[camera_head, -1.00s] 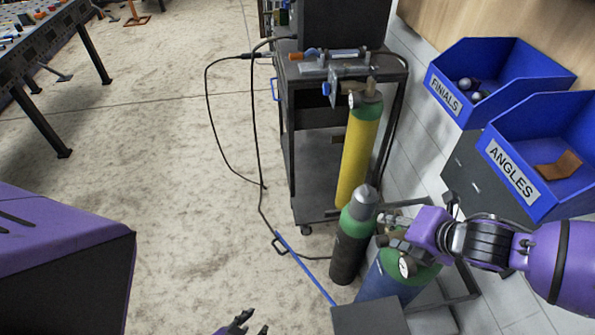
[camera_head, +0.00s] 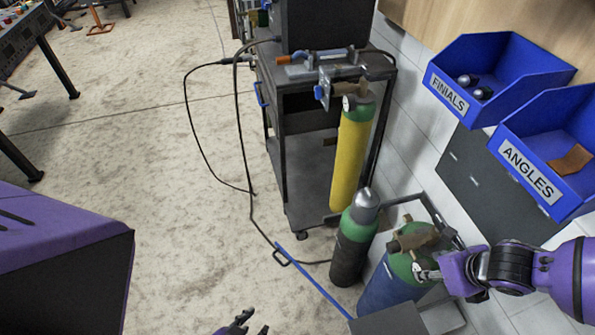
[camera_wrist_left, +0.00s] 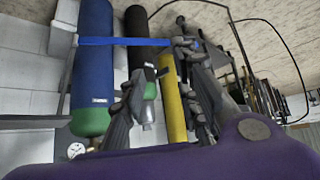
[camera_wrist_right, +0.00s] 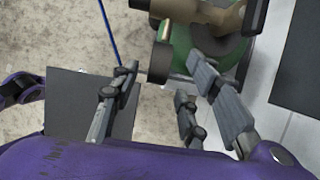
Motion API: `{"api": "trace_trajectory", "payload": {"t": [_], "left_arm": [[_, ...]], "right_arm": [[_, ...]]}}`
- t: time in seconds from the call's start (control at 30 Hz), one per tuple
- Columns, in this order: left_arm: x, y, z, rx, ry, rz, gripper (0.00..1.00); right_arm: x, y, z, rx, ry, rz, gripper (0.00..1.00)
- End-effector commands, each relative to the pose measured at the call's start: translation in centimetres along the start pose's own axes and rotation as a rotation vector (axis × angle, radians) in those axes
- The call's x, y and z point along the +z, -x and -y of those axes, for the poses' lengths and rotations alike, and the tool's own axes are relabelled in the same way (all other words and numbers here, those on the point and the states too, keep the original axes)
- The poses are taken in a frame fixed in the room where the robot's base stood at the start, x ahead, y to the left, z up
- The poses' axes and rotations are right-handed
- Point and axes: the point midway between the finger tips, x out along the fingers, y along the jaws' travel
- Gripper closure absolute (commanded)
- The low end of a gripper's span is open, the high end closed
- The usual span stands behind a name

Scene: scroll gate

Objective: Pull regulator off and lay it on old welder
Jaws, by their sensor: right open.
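The brass regulator (camera_head: 415,238) sits on top of the blue and green cylinder (camera_head: 385,288), right of the shorter black-and-green cylinder (camera_head: 350,245). A brass part (camera_wrist_right: 205,12) on the green cylinder top shows in the right wrist view. My right gripper (camera_head: 428,270) is open and empty, close below and right of the regulator; contact cannot be told. A gauge (camera_wrist_left: 76,150) shows in the left wrist view. My left gripper (camera_head: 240,326) is low in the head view; its fingers (camera_wrist_left: 162,85) are spread and empty. A dark box (camera_head: 333,24) on the cart may be the old welder.
The cart (camera_head: 308,180) stands ahead with a yellow cylinder (camera_head: 350,155) against it. Blue bins of finials (camera_head: 448,92) and angles (camera_head: 528,172) are on the right.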

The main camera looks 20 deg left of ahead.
Motion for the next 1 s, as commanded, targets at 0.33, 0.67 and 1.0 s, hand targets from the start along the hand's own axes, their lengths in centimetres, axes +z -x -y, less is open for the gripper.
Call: {"api": "trace_trajectory", "payload": {"t": [0.33,0.67,1.0], "left_arm": [[0.3,-0.2,0.8,-0.012,-0.008,0.002,0.71],[0.3,-0.1,1.1,-0.012,-0.018,0.002,0.71],[0.3,-0.1,1.1,-0.011,-0.017,0.001,0.71]], "right_arm": [[0.0,-4.5,0.0,0.000,-0.002,0.000,0.59],[0.1,-4.8,0.0,0.000,-0.001,0.002,0.59],[0.1,-4.8,0.0,0.000,-0.001,0.002,1.00]]}}
